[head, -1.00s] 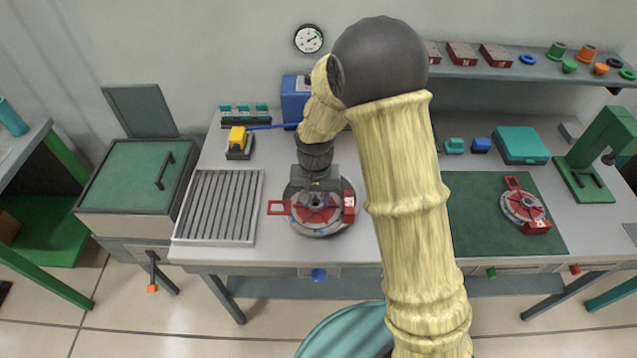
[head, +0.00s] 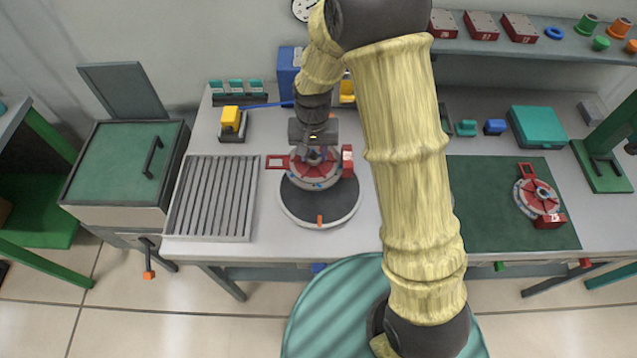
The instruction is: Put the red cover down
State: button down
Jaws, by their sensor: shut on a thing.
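The red cover (head: 316,174), a round grey-and-red piece with a red handle frame at its left and a red block at its right, hangs from my gripper (head: 314,153). My gripper points down and is shut on the middle of the cover; the fingertips are partly hidden. The cover appears raised above the back part of a dark round turntable (head: 320,208) with a pale rim and an orange mark. The exact gap between them is hard to tell. A second, similar red-and-grey round piece (head: 537,196) lies on the green mat (head: 480,215) at the right.
A slatted grey tray (head: 212,198) is left of the turntable. A yellow-and-grey device (head: 233,122) and a blue box (head: 289,70) stand behind. A teal case (head: 537,126) and a green press (head: 607,150) are at the right. My arm hides the bench's middle.

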aim_at(314, 167)
jog(key=shift+s+d, duration=0.1)
jog(key=shift+s, duration=0.15)
jog(key=shift+w+f+p, duration=0.15)
jog(key=shift+f+p, duration=0.7)
jog(key=shift+f, duration=2)
jog(key=shift+f+p, duration=0.7)
jog(key=shift+f, duration=1.4)
jog(key=shift+f, duration=0.1)
jog(key=c, duration=0.9)
grip_release()
jog(key=shift+c, duration=0.2)
notch_tip(314, 167, up, 12)
jog(key=b, duration=0.4)
